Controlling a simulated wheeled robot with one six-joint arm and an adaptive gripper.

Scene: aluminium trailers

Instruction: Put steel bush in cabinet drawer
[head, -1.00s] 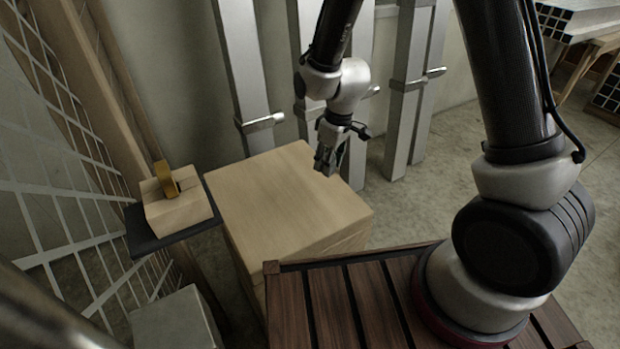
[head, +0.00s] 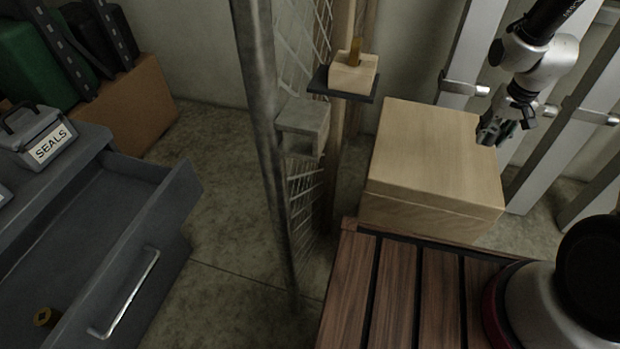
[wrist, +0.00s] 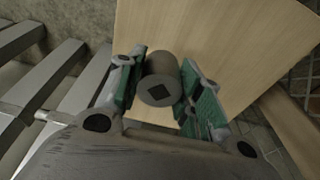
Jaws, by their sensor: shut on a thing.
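The steel bush (wrist: 158,80), a grey cylinder with a dark square mark in its end face, is between the green-lined fingers of my gripper (wrist: 160,92) in the wrist view. In the head view my gripper (head: 497,132) is at the far right edge of the pale wooden box; the bush is hard to make out there. The grey cabinet drawer (head: 170,215) is pulled open at the left of the head view, far from my gripper.
A caged metal post (head: 268,150) stands between the drawer and the wooden box (head: 430,150). A small shelf (head: 345,97) holds a wooden block with a brass piece. A grey box marked SEALS (head: 45,145) sits on the cabinet. Aluminium beams lean at right.

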